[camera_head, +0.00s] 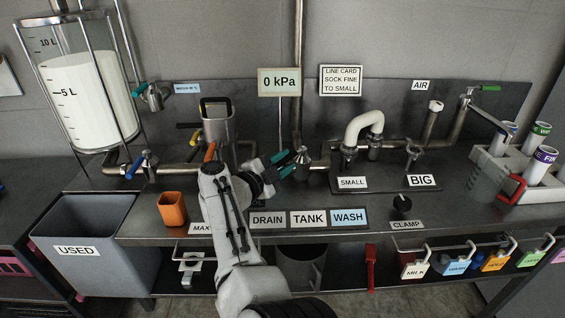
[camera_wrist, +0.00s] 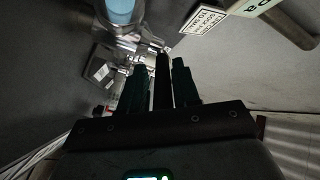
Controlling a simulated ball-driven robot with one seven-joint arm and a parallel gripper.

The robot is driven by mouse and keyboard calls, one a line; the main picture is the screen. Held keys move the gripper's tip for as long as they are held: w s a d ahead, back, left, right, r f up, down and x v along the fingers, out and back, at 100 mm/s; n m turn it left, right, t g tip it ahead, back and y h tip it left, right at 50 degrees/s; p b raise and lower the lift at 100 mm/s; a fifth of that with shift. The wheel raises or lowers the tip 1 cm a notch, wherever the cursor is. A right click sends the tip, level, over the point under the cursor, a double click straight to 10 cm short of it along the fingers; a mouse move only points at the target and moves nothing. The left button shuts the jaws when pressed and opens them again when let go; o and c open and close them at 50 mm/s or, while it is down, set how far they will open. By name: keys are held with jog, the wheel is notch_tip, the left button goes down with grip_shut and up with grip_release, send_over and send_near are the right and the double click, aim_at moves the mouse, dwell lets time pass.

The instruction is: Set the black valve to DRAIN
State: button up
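The black valve's steel body (camera_head: 303,166) sits on the pipework at the back of the bench, above and behind the DRAIN (camera_head: 267,220), TANK (camera_head: 308,219) and WASH (camera_head: 348,217) signs. My gripper (camera_head: 290,160), with dark green fingers, reaches to the valve from the left. In the wrist view, the valve's black lever (camera_wrist: 162,82) lies between the two fingers of my gripper (camera_wrist: 160,85) and nearly fills the gap. Whether both fingers press on it cannot be made out. My fingers hide much of the lever in the head view.
An orange-handled valve (camera_head: 210,152) is close to my wrist. A white curved pipe (camera_head: 363,124) stands to the right. A 0 kPa sign (camera_head: 279,82) is above.

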jog(key=shift+o, duration=0.9)
jog(key=shift+a, duration=0.1)
jog(key=shift+s+a+r, duration=0.1)
jog(key=shift+s, duration=0.05)
jog(key=p+v, duration=0.3)
jog(key=v, duration=0.7)
jog(key=shift+s+p, duration=0.15)
jog(key=shift+p, duration=0.2)
jog(key=shift+a, duration=0.1)
